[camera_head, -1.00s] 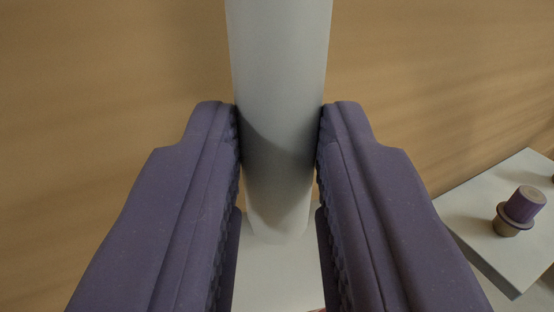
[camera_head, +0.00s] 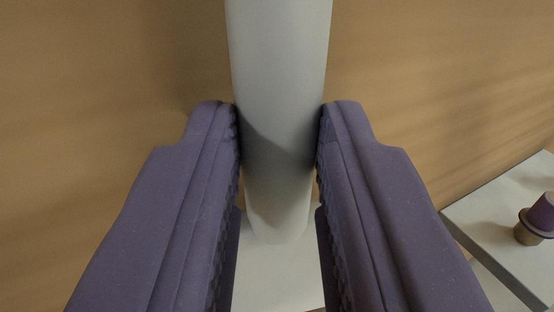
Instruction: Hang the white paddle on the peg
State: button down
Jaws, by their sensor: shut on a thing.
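The white paddle (camera_head: 280,60) runs down the middle of the view as a thick pale shaft. Its top end goes out of the picture, and its lower end is rounded. My gripper (camera_head: 279,115) has a purple finger on each side of the shaft, both pressed against it. The gripper is shut on the paddle. A pale flat surface (camera_head: 275,280) shows between the fingers below the shaft; I cannot tell whether it is part of the paddle.
A pale slab (camera_head: 500,240) stands at the lower right, apart from my right finger. A small purple-capped piece with a tan base (camera_head: 536,222) stands on it, cut by the picture's edge. A plain tan surface (camera_head: 100,100) fills the background.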

jog(key=c, duration=0.8)
grip_release()
jog(key=shift+s, duration=0.15)
